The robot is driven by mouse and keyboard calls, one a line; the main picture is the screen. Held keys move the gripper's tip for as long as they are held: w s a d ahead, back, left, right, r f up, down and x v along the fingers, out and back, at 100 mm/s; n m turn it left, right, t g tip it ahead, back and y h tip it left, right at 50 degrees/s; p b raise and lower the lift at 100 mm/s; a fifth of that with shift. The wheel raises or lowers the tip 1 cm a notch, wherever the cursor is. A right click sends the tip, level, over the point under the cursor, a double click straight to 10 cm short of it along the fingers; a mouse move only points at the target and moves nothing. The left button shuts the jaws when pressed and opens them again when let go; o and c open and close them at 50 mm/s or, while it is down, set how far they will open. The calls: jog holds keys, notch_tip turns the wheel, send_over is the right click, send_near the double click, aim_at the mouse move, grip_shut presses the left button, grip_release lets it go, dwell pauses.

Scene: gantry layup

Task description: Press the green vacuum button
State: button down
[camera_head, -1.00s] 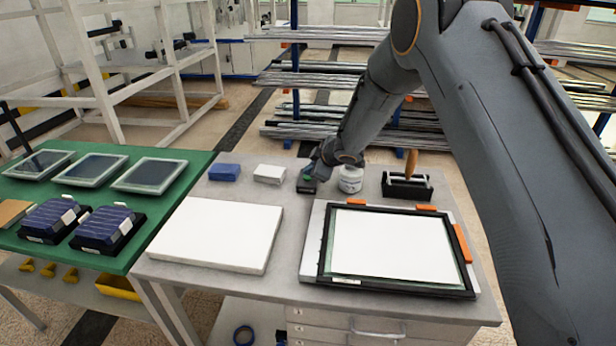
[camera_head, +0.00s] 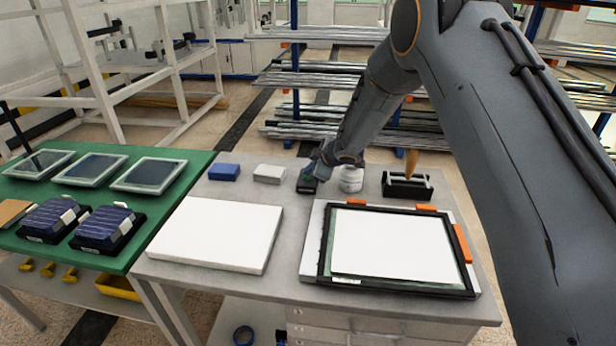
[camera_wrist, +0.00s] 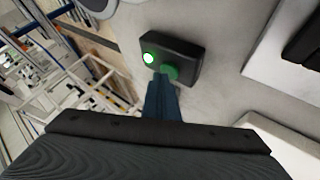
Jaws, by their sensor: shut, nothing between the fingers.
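The black button box (camera_head: 307,187) sits on the grey bench top, left of a white jar. In the wrist view the same box (camera_wrist: 188,50) carries a round green button (camera_wrist: 171,71) and a small round green lamp (camera_wrist: 148,58), which glows bright. My gripper (camera_wrist: 163,80) is shut and empty, its fingertips at the near edge of the green button and partly covering it. I cannot tell for sure whether they touch or press it. In the head view my gripper (camera_head: 312,172) is over the box and hides part of it.
The white jar (camera_head: 351,179) stands close to the right of the box, with a black holder (camera_head: 407,186) beyond it. White (camera_head: 269,174) and blue (camera_head: 224,172) blocks lie to the left. A white slab (camera_head: 215,235) and a framed panel (camera_head: 395,245) lie in front.

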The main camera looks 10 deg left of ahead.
aim_at(310, 179)
jog(key=shift+f, duration=0.4)
jog(key=shift+r, duration=0.15)
jog(key=shift+r+p, duration=0.3)
jog(key=shift+p, duration=0.2)
notch_tip(310, 179, up, 6)
jog(key=p, duration=0.7)
